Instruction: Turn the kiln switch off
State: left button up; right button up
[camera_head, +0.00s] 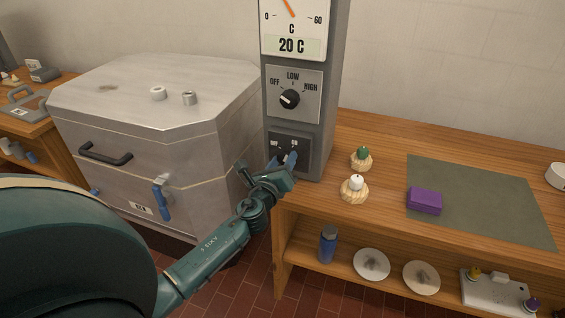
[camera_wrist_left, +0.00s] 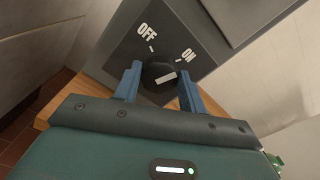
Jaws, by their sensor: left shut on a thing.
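The kiln switch is a small black knob (camera_wrist_left: 158,76) with a white bar, on a dark panel (camera_wrist_left: 125,45) marked OFF and ON. In the left wrist view the bar slants toward the right, on the ON side. In the head view the panel (camera_head: 277,138) is low on the grey control column, and the knob is mostly hidden by my gripper. My left gripper (camera_head: 285,163) is shut on the knob, its blue fingers on either side of it in the left wrist view (camera_wrist_left: 158,85). My right gripper is not in view.
The column carries a larger black OFF/LOW/HIGH knob (camera_head: 289,99) and a 20 C display (camera_head: 292,46) above. The metal kiln (camera_head: 150,100) stands left.

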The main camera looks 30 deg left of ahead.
pick_arm(q)
jog(key=shift+f+n+b, duration=0.1)
jog(key=shift+n+b, duration=0.25)
jog(key=shift+n, duration=1.65)
jog(key=n+b, duration=0.1)
jog(key=n, duration=0.3)
jog(key=shift+n, duration=0.3)
jog(key=n, duration=0.4)
jog(key=shift+n, duration=0.3)
jog(key=shift+f+n, duration=0.15)
jog(key=shift+n, duration=1.65)
jog(key=shift+p, duration=0.3)
jog(key=o, duration=1)
